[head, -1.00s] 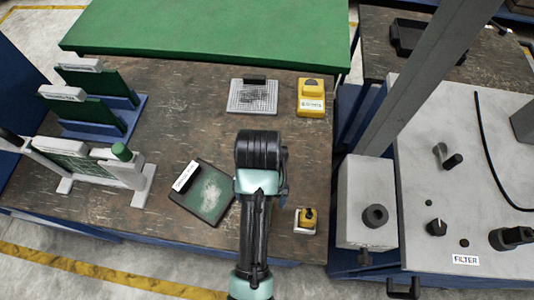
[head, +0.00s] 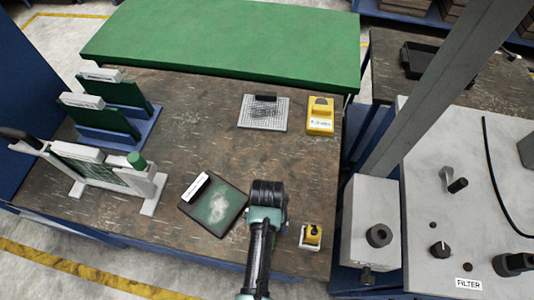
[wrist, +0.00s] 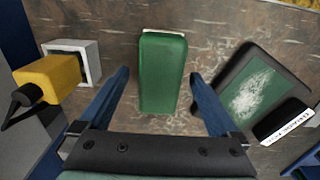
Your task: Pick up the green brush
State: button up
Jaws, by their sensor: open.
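The green brush (wrist: 163,75) is a rounded green block with a pale strip along its far edge. In the wrist view it lies on the worn brown bench top, lengthwise between the two blue fingers of my gripper (wrist: 160,78). The gripper is open, with a gap showing on each side of the brush. I cannot tell how far the fingertips are above the bench. In the head view my arm and wrist hide the brush and the fingers.
A dark-framed green board with a white label (head: 214,207) lies just left of my wrist. A yellow piece in a white square holder (head: 312,235) is just right. Farther back are a gridded pad (head: 262,115) and a yellow block (head: 320,118). Upright green boards (head: 105,115) stand left.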

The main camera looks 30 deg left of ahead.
jog(key=shift+f, duration=0.1)
jog(key=c, duration=1.5)
notch_tip(320, 180, up, 10)
jog(key=shift+r+b, duration=0.1)
jog(key=shift+b, duration=0.35)
jog(key=shift+c, duration=0.2)
jog(key=o, duration=0.8)
jog(key=c, duration=0.5)
jog(key=shift+c, duration=0.2)
